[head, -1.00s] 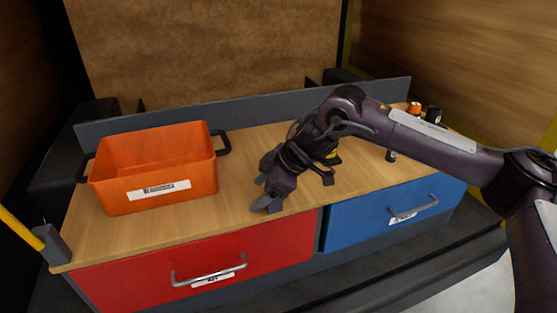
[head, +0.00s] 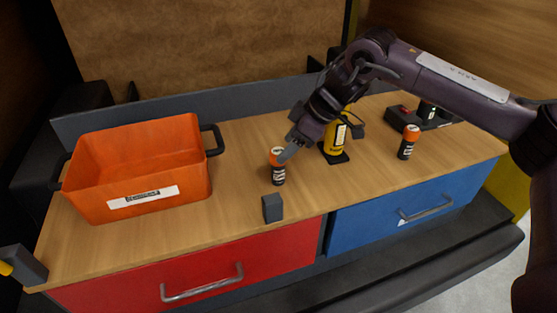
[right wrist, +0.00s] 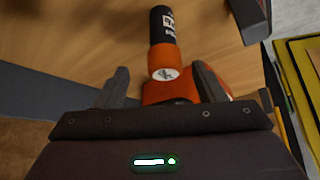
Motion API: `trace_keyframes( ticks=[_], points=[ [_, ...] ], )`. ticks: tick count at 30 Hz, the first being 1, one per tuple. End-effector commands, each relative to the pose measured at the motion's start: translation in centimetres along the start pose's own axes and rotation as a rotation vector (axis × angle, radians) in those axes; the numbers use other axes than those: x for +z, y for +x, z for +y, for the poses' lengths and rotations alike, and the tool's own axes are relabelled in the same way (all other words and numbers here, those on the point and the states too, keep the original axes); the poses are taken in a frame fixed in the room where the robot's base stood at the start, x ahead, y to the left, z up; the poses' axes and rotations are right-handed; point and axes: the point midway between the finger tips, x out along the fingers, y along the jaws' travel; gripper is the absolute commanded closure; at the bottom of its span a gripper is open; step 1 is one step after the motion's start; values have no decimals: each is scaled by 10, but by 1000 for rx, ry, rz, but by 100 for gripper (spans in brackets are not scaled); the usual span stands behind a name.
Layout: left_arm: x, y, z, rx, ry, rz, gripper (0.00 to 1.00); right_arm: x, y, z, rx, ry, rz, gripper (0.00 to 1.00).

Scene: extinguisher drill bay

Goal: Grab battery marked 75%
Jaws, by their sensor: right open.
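An orange-and-black battery (head: 278,168) stands upright on the wooden top, right of the orange crate. My right gripper (head: 288,152) is open beside its orange top, with a finger overlapping it in the head view. In the right wrist view a battery (right wrist: 162,40) shows beyond my open fingers (right wrist: 165,88); its label print is too blurred to read. A second battery (head: 408,142) stands further right. Another orange top (head: 405,109) shows by the dark unit at the back right. No charge mark is legible. My left gripper is out of view.
The orange crate (head: 195,185) stands at the left. A yellow object (head: 334,138) on a dark base stands just right of my gripper. A dark unit (head: 436,117) stands at the back right.

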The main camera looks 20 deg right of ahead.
Motion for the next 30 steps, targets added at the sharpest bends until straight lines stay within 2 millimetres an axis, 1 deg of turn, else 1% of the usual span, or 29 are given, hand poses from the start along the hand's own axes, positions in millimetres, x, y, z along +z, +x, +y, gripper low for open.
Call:
trace_keyframes(
  ticks=[5, 7, 10, 12, 15, 21, 22, 23, 30],
  points=[
    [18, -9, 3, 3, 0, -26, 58, -2, 19, -1, -1, 0, -2, 37],
    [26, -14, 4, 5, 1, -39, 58, -3, 30, -2, -2, -1, -4, 37],
    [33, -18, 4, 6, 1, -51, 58, -4, 46, -3, -2, -1, -4, 37],
    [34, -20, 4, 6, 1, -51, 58, -3, 55, -2, -1, 0, -3, 37],
    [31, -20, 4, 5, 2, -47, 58, -3, 62, -2, 0, 1, -1, 37],
    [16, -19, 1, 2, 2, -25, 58, -2, 63, -2, 1, 1, 0, 37],
    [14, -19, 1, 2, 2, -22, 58, -2, 63, -2, 1, 1, 0, 38],
    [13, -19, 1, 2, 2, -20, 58, -2, 63, -2, 1, 1, 0, 42],
    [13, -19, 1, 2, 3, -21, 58, -2, 63, -2, 1, 0, 0, 74]
  ],
)
